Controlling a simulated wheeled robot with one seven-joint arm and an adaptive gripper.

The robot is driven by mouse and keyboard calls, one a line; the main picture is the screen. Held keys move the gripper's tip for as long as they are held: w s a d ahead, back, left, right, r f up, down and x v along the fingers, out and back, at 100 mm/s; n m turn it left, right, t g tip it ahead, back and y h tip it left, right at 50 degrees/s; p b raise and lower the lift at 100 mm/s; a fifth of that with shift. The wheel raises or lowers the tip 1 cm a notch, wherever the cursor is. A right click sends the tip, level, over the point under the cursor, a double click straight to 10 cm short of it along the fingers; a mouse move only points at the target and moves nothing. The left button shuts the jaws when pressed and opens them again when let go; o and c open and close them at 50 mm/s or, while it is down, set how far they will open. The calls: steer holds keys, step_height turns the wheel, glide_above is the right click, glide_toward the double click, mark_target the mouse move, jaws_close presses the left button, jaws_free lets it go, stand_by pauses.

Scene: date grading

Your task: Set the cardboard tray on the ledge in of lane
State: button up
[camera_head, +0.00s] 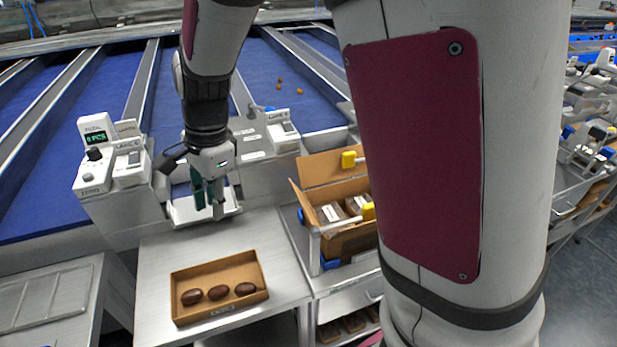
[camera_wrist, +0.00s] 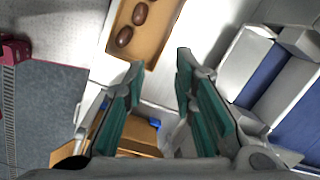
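The brown cardboard tray (camera_head: 222,271) lies flat on the metal table in the head view, with three dark dates (camera_head: 218,293) in a row inside. It also shows at the top of the wrist view (camera_wrist: 166,28), partly cut off. My gripper (camera_head: 212,210) hangs behind the tray, fingers down, in front of the lane consoles. In the wrist view its green-padded fingers (camera_wrist: 159,62) are apart with nothing between them. A white ledge (camera_head: 181,214) projects at the table's back edge below the consoles, partly hidden by my gripper.
A cardboard box (camera_head: 309,203) with packs inside stands in a bin right of the table. A console with a green display (camera_head: 95,136) and a second console (camera_head: 282,130) flank my gripper. Blue lanes (camera_head: 112,90) run behind. The tabletop around the tray is clear.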

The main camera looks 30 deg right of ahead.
steer(key=s+d+r+n+t, duration=0.2)
steer(key=s+d+r+n, duration=0.3)
steer(key=s+r+n, duration=0.2)
steer(key=s+d+r+n+t+h, duration=0.1)
steer(key=s+d+r+n, duration=0.4)
steer(key=s, duration=0.7)
steer(key=r+n+t, duration=0.1)
steer(key=r+n, duration=0.1)
steer(key=n, duration=0.1)
steer(key=shift+t+h, duration=0.3)
steer(key=shift+t, duration=0.1)
